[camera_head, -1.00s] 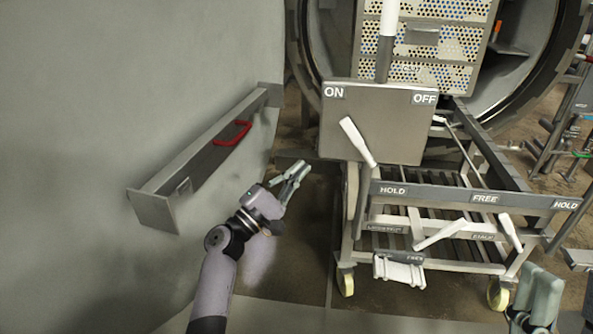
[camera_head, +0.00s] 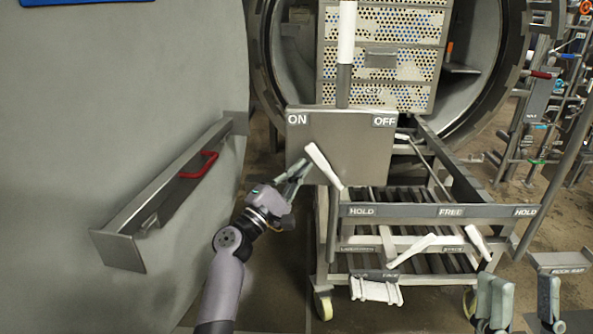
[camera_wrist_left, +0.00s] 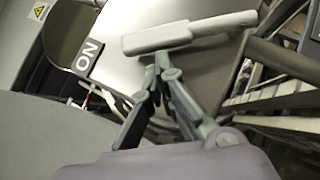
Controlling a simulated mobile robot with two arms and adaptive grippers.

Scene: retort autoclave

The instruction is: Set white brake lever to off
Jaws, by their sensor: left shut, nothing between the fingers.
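The white brake lever (camera_head: 322,165) stands at the front of the grey panel (camera_head: 365,150) marked ON at left and OFF at right. Its free upper end leans left, toward the ON side. My left gripper (camera_head: 302,166) is shut and empty, just left of the lever and close to it. In the left wrist view the lever (camera_wrist_left: 190,33) lies across just beyond my shut fingertips (camera_wrist_left: 157,66); whether they touch it I cannot tell.
The trolley's HOLD/FREE bar (camera_head: 430,211) runs right of the lever, with more white levers (camera_head: 412,250) below. An upright white-topped post (camera_head: 346,40) rises behind the panel. The large grey door (camera_head: 120,100) with a red handle (camera_head: 198,166) is at left.

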